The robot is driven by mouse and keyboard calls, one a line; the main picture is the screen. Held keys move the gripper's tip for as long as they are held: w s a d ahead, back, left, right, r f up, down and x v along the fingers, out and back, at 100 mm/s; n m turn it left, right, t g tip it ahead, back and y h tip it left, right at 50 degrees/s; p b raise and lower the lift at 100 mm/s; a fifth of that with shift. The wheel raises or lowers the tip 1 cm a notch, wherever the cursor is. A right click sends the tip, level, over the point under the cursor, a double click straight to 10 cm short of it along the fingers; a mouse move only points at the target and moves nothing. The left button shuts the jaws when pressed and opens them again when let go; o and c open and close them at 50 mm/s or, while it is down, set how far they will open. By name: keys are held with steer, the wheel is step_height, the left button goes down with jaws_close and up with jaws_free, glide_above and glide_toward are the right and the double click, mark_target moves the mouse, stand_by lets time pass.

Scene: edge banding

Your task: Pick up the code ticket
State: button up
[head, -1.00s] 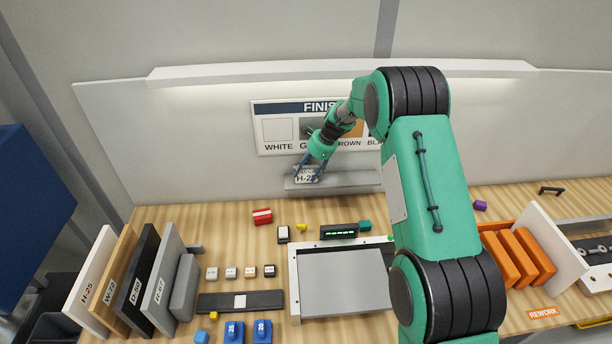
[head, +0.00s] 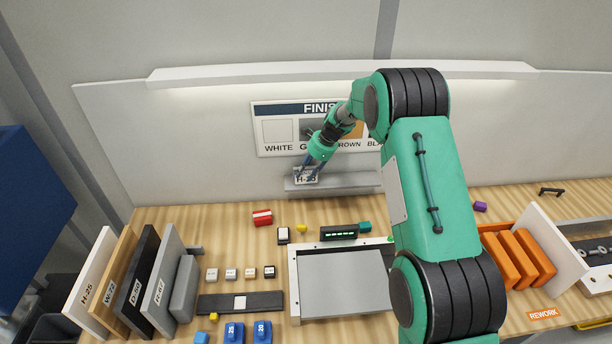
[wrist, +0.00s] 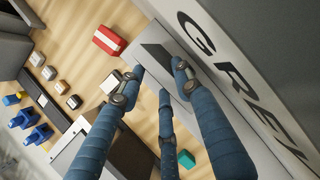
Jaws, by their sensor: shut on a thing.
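The code ticket (head: 306,176) is a small white card with dark lettering that looks like H-25. In the head view it stands at the left end of the grey ledge on the back wall, under the finish board. My gripper (head: 308,168) points down at the ticket, with its blue fingers closed in on the card's upper part. In the wrist view my gripper (wrist: 158,80) shows three blue fingers with their tips over the ledge. The card itself is hard to make out there, and I cannot tell whether it has left the ledge.
The finish board (head: 275,107) is right behind my gripper, and the grey ledge (head: 345,181) runs to the right. Below lie a red-and-white block (head: 262,217), a black-and-white block (head: 284,235) and a grey tray (head: 345,283). Labelled panels (head: 92,280) stand at the left.

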mark_target(306, 173)
steer(key=shift+r, duration=0.8)
step_height(306, 173, up, 2)
steer(key=shift+r, duration=0.25)
steer(key=s+d+r+b, duration=0.1)
steer(key=s+d, duration=0.1)
steer(key=s, duration=1.4)
steer(key=shift+d+r+b, duration=0.15)
steer(key=shift+b, duration=0.25)
